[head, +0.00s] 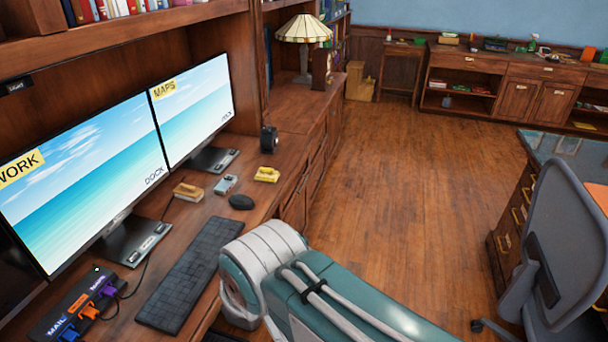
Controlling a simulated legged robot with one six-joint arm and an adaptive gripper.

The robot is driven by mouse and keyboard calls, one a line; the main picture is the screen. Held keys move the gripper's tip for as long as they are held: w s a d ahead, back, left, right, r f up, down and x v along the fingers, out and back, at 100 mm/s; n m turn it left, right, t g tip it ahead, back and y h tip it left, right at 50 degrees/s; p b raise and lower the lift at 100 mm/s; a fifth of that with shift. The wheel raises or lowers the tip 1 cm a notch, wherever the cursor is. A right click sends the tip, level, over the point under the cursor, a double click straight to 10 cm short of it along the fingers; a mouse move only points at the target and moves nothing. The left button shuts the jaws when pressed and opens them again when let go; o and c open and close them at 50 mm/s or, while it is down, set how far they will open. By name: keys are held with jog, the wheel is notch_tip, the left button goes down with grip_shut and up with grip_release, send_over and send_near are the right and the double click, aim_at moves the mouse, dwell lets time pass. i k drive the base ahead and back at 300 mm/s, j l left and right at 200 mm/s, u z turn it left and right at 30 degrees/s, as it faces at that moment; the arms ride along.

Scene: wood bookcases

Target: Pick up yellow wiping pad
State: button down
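A small bright yellow object (267,174), which looks like the yellow wiping pad, lies on the wooden desk near its right edge, beyond the black mouse. A tan block with a paler lower part (188,191) lies to its left, near the monitors. My arm, teal and white, reaches in from the bottom and bends beside the keyboard, with its visible part short of the yellow pad. My gripper is out of view, so its state does not show.
A keyboard (190,275), mouse (241,202) and small grey device (226,184) share the desk (215,208). Two monitors (192,108) stand behind. A lamp (304,40) is farther back. An office chair (565,240) is at right. The wooden floor between is clear.

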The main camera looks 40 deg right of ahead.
aim_at(264, 174)
jog(key=z, duration=1)
jog(key=u, duration=2)
jog(key=z, duration=2)
jog(key=i+l+u, duration=0.1)
jog(key=u, duration=0.55)
jog(key=i+l+u, duration=0.2)
jog(key=l, duration=0.15)
jog(key=i+l+u, duration=0.15)
jog(key=l, duration=0.2)
jog(key=l+u, duration=0.2)
jog(key=l, duration=0.2)
jog(key=i+l+u, duration=0.2)
jog(key=l, duration=0.2)
